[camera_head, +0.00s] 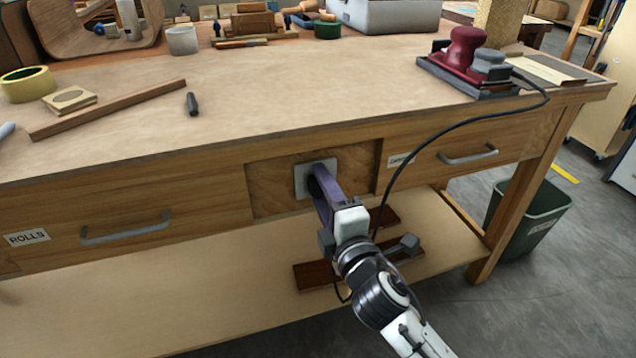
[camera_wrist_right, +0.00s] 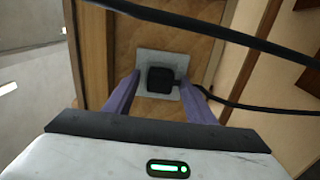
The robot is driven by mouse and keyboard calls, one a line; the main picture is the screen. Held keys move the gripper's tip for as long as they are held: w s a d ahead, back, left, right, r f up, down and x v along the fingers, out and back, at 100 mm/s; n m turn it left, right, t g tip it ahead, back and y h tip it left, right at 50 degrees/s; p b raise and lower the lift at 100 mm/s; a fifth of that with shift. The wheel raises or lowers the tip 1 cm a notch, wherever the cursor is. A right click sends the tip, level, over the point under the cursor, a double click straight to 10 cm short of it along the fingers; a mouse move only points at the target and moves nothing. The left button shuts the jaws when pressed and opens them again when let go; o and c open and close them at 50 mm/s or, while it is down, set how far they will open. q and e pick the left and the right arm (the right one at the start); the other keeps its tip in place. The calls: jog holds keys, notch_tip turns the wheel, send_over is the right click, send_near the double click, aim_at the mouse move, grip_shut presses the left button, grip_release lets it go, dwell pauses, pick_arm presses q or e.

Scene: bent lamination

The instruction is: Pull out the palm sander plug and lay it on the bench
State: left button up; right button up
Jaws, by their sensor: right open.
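The palm sander (camera_head: 464,50) is dark red and sits on a dark tray at the right end of the bench (camera_head: 250,90). Its black cord (camera_head: 425,140) hangs over the front edge and down past the drawers. The black plug (camera_wrist_right: 161,79) sits in a pale square wall plate (camera_wrist_right: 146,56) on the bench's front panel; the plate also shows in the head view (camera_head: 301,181). My right gripper (camera_head: 318,185) is at the plate, its purple fingers open on either side of the plug, which lies beyond the fingertips in the wrist view. My left gripper is not in view.
Drawers with handles (camera_head: 125,228) flank the panel. A wooden strip (camera_head: 108,108), yellow tape roll (camera_head: 27,84) and small dark tool (camera_head: 192,104) lie on the bench. Its middle is clear. A lower shelf (camera_head: 215,300) lies below. The cord crosses the wrist view close to the camera.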

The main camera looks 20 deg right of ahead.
jog(key=shift+c, duration=0.3)
grip_shut()
jog(key=s, duration=0.6)
jog(key=shift+d, duration=0.15)
dwell(0.7)
jog(key=shift+r, duration=0.1)
